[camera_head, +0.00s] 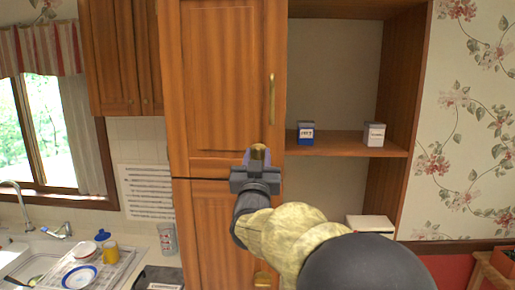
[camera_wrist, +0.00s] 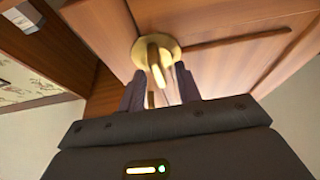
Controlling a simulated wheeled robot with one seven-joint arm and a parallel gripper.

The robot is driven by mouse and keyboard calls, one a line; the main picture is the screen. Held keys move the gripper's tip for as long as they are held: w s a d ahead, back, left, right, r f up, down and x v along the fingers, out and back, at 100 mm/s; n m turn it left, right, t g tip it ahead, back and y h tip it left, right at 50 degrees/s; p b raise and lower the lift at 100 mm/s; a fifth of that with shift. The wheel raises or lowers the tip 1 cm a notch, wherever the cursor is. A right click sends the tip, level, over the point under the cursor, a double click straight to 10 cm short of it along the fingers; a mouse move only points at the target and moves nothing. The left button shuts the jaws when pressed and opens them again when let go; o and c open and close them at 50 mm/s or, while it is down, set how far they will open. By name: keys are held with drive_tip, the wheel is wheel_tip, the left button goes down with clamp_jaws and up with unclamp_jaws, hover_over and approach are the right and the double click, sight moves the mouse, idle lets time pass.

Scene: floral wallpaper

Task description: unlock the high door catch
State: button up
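The brass door catch (camera_wrist: 157,50) is a round plate with a protruding turn piece, set on a wooden cupboard door. In the head view the catch (camera_head: 259,150) shows just above my gripper (camera_head: 257,160), low on the tall upper door (camera_head: 225,85) near its right edge. In the wrist view my gripper (camera_wrist: 159,78) is open, with one dark finger on each side of the turn piece. I cannot tell whether either finger touches it. In the head view my gripper hides the lower part of the catch.
A long brass handle (camera_head: 271,98) is on the same door above the catch. A lower door (camera_head: 215,225) is below. Open shelves (camera_head: 345,142) at right hold two small boxes. At left are a counter with a dish rack (camera_head: 85,268) and a window.

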drive_tip(key=shift+w+r, duration=0.1)
drive_tip(key=shift+w, duration=0.1)
clamp_jaws()
